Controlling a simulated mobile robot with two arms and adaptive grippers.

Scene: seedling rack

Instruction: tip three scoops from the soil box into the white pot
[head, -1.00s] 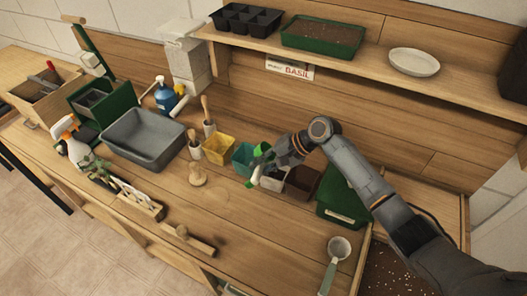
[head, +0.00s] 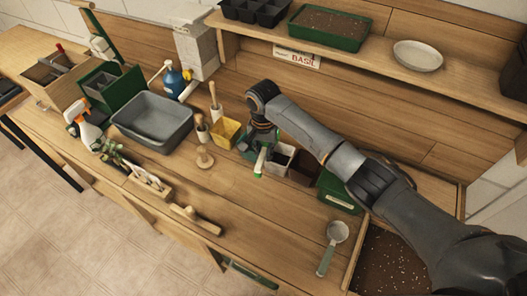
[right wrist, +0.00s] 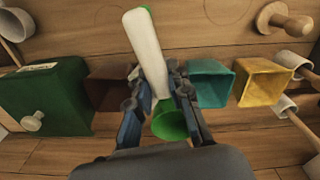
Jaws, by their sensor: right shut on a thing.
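My right gripper (head: 263,147) points down over the row of pots, shut on a scoop (head: 260,161) with a white handle and green ends. In the right wrist view the scoop's white handle (right wrist: 147,48) slants between the fingers (right wrist: 158,92), with a round green part below them; I see no soil on it. The white pot (head: 283,158), dark inside, stands beside the gripper, between the teal and brown pots. In the wrist view the gripper and scoop hide it. The soil box (head: 357,254) is at lower right, partly under my right arm, with speckled dark soil. My left gripper is out of view.
A teal pot (right wrist: 211,84), a yellow pot (head: 225,131) and a brown pot (right wrist: 107,88) flank the spot. A green box (head: 338,193) stands right of them. A metal scoop (head: 336,234) lies in front. The bench's front middle is mostly clear.

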